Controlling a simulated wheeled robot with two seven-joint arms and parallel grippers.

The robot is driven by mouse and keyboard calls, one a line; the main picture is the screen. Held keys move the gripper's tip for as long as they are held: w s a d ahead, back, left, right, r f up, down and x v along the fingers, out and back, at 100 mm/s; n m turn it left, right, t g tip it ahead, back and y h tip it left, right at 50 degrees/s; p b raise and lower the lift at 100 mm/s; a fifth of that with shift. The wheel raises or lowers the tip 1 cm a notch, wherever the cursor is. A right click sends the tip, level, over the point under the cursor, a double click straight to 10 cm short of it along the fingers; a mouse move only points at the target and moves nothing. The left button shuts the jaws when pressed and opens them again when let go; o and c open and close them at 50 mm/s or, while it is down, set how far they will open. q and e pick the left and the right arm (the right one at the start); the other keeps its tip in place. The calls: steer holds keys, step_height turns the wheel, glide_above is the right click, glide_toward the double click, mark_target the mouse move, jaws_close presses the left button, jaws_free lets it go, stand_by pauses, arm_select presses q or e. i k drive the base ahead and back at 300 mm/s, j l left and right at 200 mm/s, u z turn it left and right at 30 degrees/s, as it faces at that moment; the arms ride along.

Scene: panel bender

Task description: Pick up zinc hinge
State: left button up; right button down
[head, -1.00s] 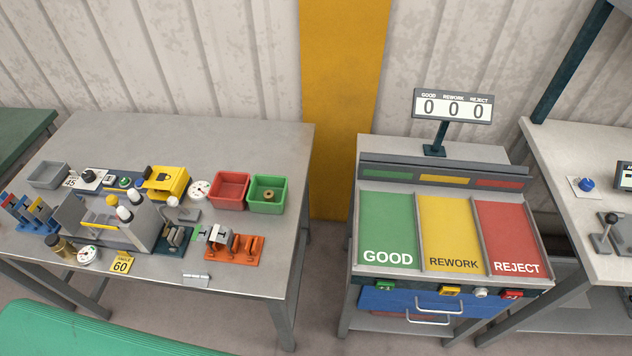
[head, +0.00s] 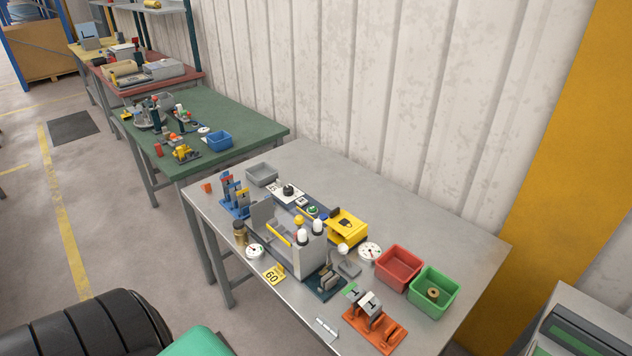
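A small silvery flat piece that looks like the zinc hinge (head: 326,328) lies on the grey metal table (head: 440,235), close to its front edge. It lies left of the orange fixture (head: 376,331) and apart from it. The piece is small in the head view, so its details are hard to make out. Neither of my grippers is in view.
A grey bending machine (head: 290,245) stands behind the hinge, with a yellow "60" sign (head: 274,274) at the front edge. Red (head: 398,267) and green (head: 433,291) bins stand to the right. The table's right end is clear. A green table (head: 240,125) stands beyond.

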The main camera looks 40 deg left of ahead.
mark_target(324, 328)
steer(key=u, duration=1.15)
